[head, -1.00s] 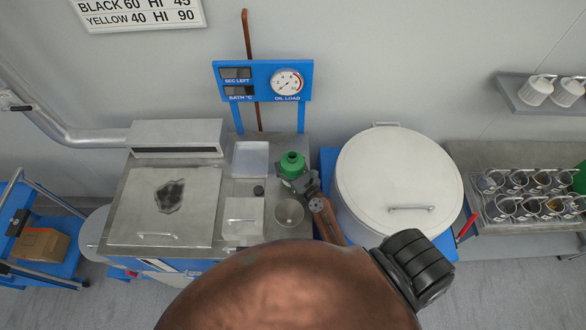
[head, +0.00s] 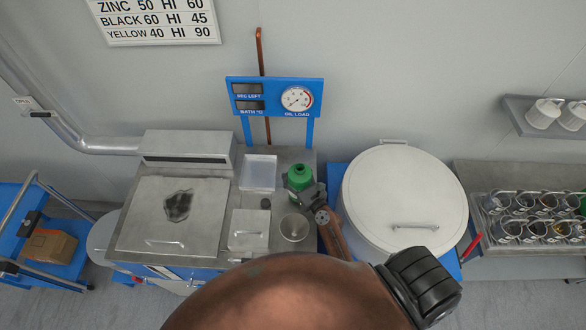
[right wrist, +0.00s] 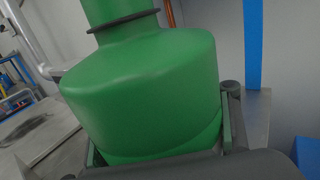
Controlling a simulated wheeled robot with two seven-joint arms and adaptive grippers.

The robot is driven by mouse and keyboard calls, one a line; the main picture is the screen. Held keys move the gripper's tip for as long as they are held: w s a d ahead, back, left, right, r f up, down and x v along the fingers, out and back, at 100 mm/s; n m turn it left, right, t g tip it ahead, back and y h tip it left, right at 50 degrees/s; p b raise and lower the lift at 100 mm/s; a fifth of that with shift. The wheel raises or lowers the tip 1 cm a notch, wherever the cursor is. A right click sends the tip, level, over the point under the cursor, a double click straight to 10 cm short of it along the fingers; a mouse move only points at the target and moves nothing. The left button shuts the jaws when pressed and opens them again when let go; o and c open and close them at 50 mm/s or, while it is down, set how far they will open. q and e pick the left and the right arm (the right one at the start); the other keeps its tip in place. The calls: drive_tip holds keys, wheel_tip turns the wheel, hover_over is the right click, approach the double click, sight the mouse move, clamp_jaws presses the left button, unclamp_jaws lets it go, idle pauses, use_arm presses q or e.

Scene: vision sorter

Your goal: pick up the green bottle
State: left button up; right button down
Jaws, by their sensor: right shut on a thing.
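The green bottle (head: 299,177) stands upright at the right rear of the steel worktop, below the blue gauge panel. My right gripper (head: 309,193) is shut on it from the front right, and its fingers hide part of the bottle's lower body. In the right wrist view the green bottle (right wrist: 145,85) fills the middle, with a dark ring at its neck. Gripper fingers (right wrist: 160,150) show on both sides of its lower body. I cannot tell whether its base touches the worktop. My left gripper is not in view.
A clear tray (head: 259,172), a small lidded steel box (head: 249,230) and a steel cup (head: 294,227) are close by. A large lidded drum (head: 402,195) stands right of my forearm. A rack of cups (head: 535,220) is at far right.

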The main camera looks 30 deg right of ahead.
sight(291, 172)
drive_tip(key=s+r+p, duration=0.1)
drive_tip(key=r+p, duration=0.1)
drive_tip(key=s+a+r+p, duration=0.1)
drive_tip(key=s+r+p, duration=0.1)
drive_tip(key=r, duration=0.1)
drive_tip(key=s+a+r+p, duration=0.1)
drive_tip(key=r+p, duration=0.1)
drive_tip(key=p, duration=0.1)
drive_tip(key=shift+s+a+r, duration=0.1)
drive_tip(key=shift+s+r, duration=0.15)
drive_tip(key=shift+r, duration=0.05)
drive_tip(key=s+a+r+p, duration=0.1)
drive_tip(key=s+a+r, duration=0.2)
drive_tip(key=s, duration=0.4)
drive_tip(key=shift+s+a+r+p, duration=0.3)
drive_tip(key=shift+s+a+p, duration=0.1)
drive_tip(key=shift+a, duration=0.1)
drive_tip(key=shift+s, duration=0.1)
